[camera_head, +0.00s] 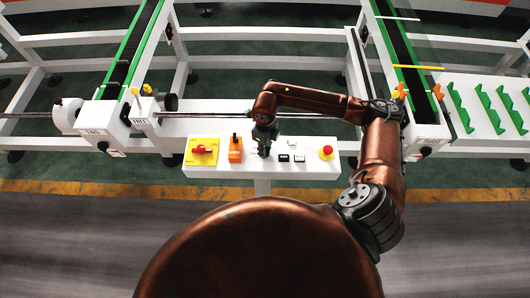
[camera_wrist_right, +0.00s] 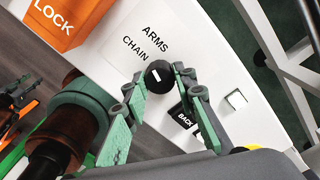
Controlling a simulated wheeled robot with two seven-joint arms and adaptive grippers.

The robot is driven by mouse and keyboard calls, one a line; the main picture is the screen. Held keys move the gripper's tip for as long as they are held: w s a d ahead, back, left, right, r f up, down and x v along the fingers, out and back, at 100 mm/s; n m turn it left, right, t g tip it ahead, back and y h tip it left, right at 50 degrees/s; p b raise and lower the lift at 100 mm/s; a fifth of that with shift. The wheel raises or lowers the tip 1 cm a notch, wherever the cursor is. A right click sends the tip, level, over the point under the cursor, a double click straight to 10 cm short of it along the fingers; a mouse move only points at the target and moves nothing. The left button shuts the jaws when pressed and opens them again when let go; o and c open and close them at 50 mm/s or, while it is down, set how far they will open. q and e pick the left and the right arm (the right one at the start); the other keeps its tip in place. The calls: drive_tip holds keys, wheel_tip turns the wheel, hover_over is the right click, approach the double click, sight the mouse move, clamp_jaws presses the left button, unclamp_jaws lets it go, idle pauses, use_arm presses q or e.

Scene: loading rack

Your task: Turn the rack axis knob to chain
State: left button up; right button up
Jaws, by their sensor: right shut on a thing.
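The rack axis knob (camera_wrist_right: 159,77) is a small round black knob with a white mark, on the white control panel (camera_head: 220,170). In the right wrist view, the words ARMS and CHAIN are printed beside it. The mark is too small for me to tell surely which word it points at. My right gripper (camera_head: 264,145) is over the middle of the panel in the head view and hides the knob there. In the wrist view, its two green-grey fingers (camera_wrist_right: 162,79) are shut on the knob from both sides. My left gripper is not in view.
Left of the gripper are an orange LOCK block (camera_head: 235,150) and a red switch (camera_head: 205,147) on a yellow plate. Right are black buttons (camera_head: 284,157), including BACK (camera_wrist_right: 184,120), a white switch (camera_head: 292,144) and a red mushroom button (camera_head: 326,152). Conveyors stand behind.

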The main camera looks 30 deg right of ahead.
drive_tip(key=n+b, duration=0.2)
drive_tip(key=b, duration=0.1)
drive_tip(key=shift+f+n, duration=0.15)
drive_tip(key=shift+n, duration=0.15)
drive_tip(key=shift+n+b, duration=0.5)
drive_tip(key=shift+b, duration=0.1)
drive_tip(key=shift+r, duration=0.2)
drive_tip(key=o, duration=1.2)
drive_tip(key=shift+c, duration=0.2)
wheel_tip(320, 180, up, 12)
